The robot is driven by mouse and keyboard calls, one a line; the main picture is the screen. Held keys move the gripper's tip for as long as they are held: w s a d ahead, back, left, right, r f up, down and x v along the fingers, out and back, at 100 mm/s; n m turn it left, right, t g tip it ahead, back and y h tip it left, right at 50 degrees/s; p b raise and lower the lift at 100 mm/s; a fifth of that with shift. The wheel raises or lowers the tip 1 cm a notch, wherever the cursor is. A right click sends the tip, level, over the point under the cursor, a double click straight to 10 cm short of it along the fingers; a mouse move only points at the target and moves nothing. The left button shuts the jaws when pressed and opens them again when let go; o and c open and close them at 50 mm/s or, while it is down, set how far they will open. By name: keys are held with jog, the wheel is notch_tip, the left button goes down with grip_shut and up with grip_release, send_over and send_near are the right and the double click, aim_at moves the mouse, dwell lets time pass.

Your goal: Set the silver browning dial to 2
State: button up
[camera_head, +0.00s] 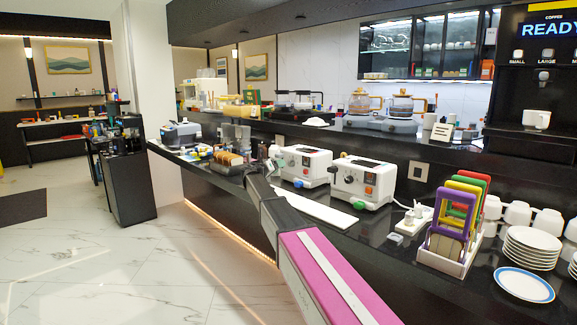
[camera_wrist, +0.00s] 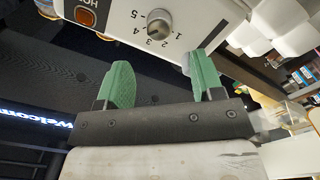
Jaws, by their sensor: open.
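The silver browning dial (camera_wrist: 158,27) is on the white front panel of a toaster (camera_wrist: 200,14) in the wrist view. The numbers 1 to 5 are printed around it and appear upside down; its exact setting is too small to tell. My gripper (camera_wrist: 160,72) is open and empty, its two green fingers spread just short of the panel, with the dial roughly between their lines. In the head view my arm reaches to the left toaster (camera_head: 312,160); my gripper's tips are hard to make out there.
A second white toaster (camera_head: 372,176) with a black knob stands to the right. A white board (camera_head: 318,208) lies in front. A rack of coloured frames (camera_head: 445,252) and stacked plates (camera_head: 530,240) stand farther right.

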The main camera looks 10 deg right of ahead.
aim_at(289, 163)
jog(key=x, duration=0.7)
jog(key=shift+c, duration=0.2)
jog(key=c, duration=0.9)
